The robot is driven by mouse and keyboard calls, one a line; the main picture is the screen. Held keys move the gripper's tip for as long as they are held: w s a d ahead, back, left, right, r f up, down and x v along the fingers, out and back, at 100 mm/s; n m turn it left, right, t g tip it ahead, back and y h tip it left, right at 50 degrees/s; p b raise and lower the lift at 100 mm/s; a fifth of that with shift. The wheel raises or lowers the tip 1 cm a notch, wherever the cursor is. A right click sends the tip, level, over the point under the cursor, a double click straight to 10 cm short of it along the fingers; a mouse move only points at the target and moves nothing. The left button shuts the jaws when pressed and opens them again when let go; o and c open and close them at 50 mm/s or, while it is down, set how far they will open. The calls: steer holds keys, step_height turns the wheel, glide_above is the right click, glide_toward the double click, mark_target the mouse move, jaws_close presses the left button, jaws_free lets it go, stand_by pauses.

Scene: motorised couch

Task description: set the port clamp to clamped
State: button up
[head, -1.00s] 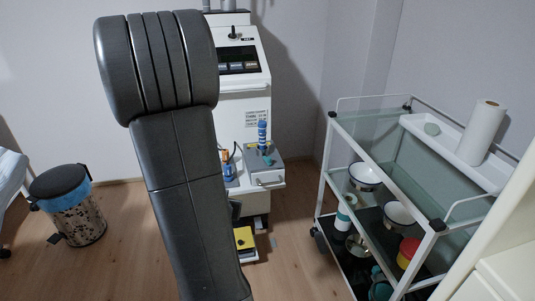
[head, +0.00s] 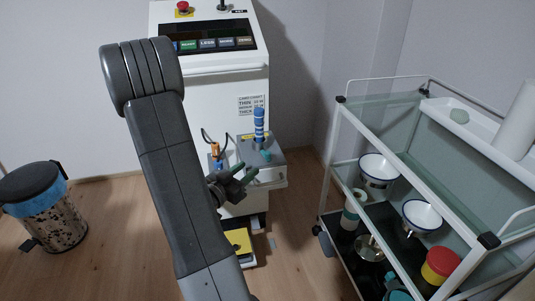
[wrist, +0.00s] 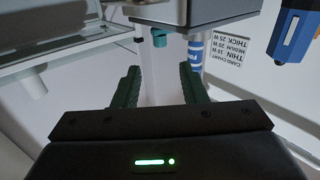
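The white machine (head: 225,95) stands against the wall with a grey box (head: 272,172) on its front ledge. A small teal piece (head: 265,156) on the box may be the port clamp; I cannot tell its setting. It also shows in the wrist view as a teal piece (wrist: 159,37), beyond the gap between my fingers. A blue banded cylinder (head: 259,125) stands upright beside it and shows in the wrist view (wrist: 195,50). My gripper (head: 241,175) is open, its green fingers apart, in front of the box. In the wrist view my gripper (wrist: 160,88) holds nothing visible.
An orange and blue handpiece (head: 215,153) with a dark cable is left of the box. A glass-shelved trolley (head: 345,165) with bowls stands at right. A bin (head: 55,215) stands at left. A yellow-topped item (head: 238,241) is low on the machine. Floor is clear between.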

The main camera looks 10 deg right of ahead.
mark_target(266, 155)
steer(key=b+x, duration=0.1)
steer(key=x, duration=1)
steer(key=shift+w+d, duration=0.1)
